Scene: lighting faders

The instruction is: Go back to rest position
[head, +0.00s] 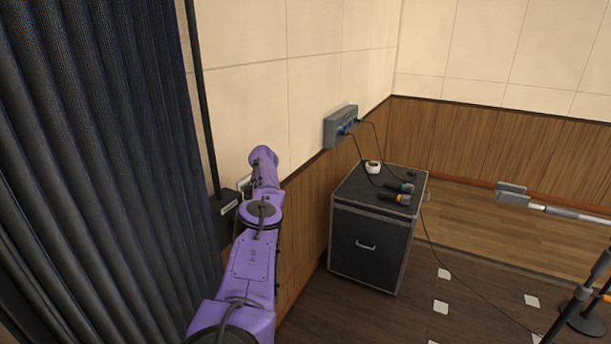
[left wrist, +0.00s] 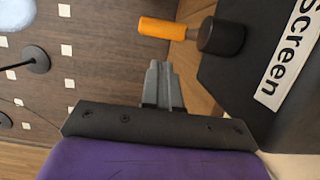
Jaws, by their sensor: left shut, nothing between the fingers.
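My left gripper (left wrist: 163,85) is shut and empty in the left wrist view, its grey fingertips together. Beyond the tips is an orange handle (left wrist: 165,28) with a black round end (left wrist: 222,37); a gap shows between it and the fingers in the picture. A black box (left wrist: 225,95) with a white label reading "Screen" (left wrist: 288,55) is to the right. In the head view my purple left arm reaches forward along the wall and hides most of the gripper. A black box with a small label (head: 222,206) shows left of the arm's far end. My right gripper is in neither view.
A dark curtain (head: 95,150) hangs close on the left. A black case (head: 368,245) by the wall carries microphones (head: 396,198) and a white cup (head: 373,167). A grey socket box (head: 340,127) with cables is above. Stand parts (head: 580,318) are at right; the middle floor is mostly clear.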

